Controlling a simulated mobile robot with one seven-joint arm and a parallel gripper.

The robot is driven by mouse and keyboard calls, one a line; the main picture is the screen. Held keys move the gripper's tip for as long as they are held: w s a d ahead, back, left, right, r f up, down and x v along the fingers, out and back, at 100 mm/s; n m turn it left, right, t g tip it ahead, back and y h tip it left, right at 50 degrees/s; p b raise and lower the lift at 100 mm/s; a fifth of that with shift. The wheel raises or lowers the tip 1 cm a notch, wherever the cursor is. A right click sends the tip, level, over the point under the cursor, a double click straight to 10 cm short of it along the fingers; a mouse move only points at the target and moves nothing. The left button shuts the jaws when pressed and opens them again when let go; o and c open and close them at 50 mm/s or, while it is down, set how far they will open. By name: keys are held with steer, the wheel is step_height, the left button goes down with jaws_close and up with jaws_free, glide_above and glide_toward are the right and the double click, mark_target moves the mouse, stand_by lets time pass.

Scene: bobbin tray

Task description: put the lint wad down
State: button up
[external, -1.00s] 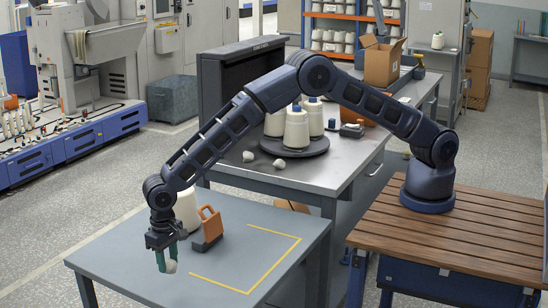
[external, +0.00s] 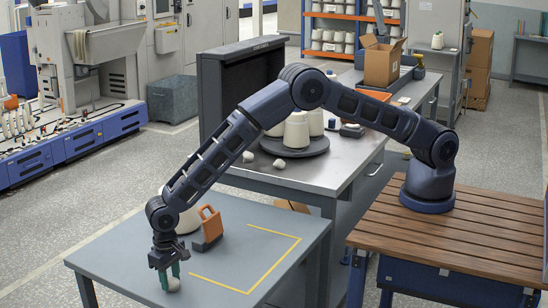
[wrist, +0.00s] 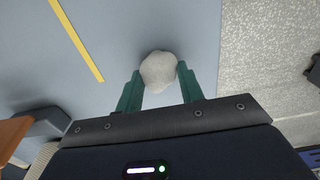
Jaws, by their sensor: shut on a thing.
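The lint wad (wrist: 158,71) is an off-white, rounded lump between the green fingertips of my gripper (wrist: 160,84) in the wrist view. My gripper is shut on it. In the external view the wad (external: 173,284) shows at the tips of my gripper (external: 171,278), low over the front part of the blue-grey table (external: 130,255). I cannot tell whether the wad touches the tabletop.
A yellow line (external: 275,268) marks a corner on the table to the right of my gripper. Two more pale lumps (external: 279,163) lie on the grey workbench (external: 345,165) behind.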

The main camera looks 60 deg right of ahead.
mark_target(170, 279)
steer(key=o, duration=0.9)
step_height(170, 279, up, 12)
steer(key=shift+r, duration=0.1)
